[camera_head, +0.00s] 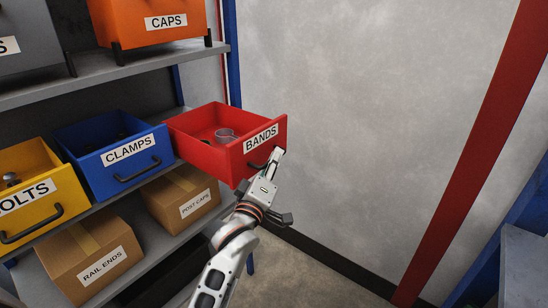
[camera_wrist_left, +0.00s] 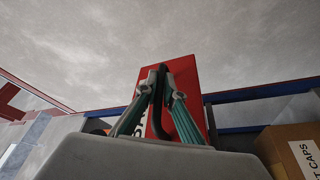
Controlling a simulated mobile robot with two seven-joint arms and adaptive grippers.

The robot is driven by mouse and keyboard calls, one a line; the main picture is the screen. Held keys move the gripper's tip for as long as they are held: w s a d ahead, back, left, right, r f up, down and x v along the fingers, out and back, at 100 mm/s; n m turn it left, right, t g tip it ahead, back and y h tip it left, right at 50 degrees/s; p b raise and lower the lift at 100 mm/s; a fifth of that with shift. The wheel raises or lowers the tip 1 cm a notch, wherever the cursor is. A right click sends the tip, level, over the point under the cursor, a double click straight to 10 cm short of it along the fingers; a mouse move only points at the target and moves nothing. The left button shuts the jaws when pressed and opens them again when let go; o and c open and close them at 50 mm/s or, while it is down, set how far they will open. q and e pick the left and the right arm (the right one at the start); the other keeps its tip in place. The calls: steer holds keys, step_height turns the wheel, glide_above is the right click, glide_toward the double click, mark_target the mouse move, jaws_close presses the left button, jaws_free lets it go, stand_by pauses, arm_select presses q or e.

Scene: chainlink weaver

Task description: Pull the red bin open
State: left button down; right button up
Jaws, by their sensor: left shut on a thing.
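The red bin (camera_head: 205,152), labelled BANDS, juts out past the shelf edge, farther than the blue bin beside it. Its inside shows, with a clear round item (camera_head: 225,135) and a small dark item in it. My left gripper (camera_head: 275,157) is at the bin's front, on its black handle (camera_head: 257,163), which it partly hides. In the left wrist view the two fingers (camera_wrist_left: 160,78) are shut around the dark handle (camera_wrist_left: 157,112), with the red front (camera_wrist_left: 184,75) behind. My right gripper is not in view.
The blue CLAMPS bin (camera_head: 90,153) and yellow BOLTS bin (camera_head: 50,188) stand to the left on the same shelf. POST CAPS (camera_head: 178,190) and RAIL ENDS (camera_head: 75,250) boxes lie below. An orange CAPS bin (camera_head: 140,30) sits above.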

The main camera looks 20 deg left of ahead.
arm_select(q)
steer(key=shift+f, duration=0.15)
steer(key=c, duration=2.2)
jaws_free()
steer(key=shift+o, duration=0.2)
steer(key=shift+s, duration=0.15)
steer(key=v, duration=1.1)
steer(key=shift+s, duration=0.35)
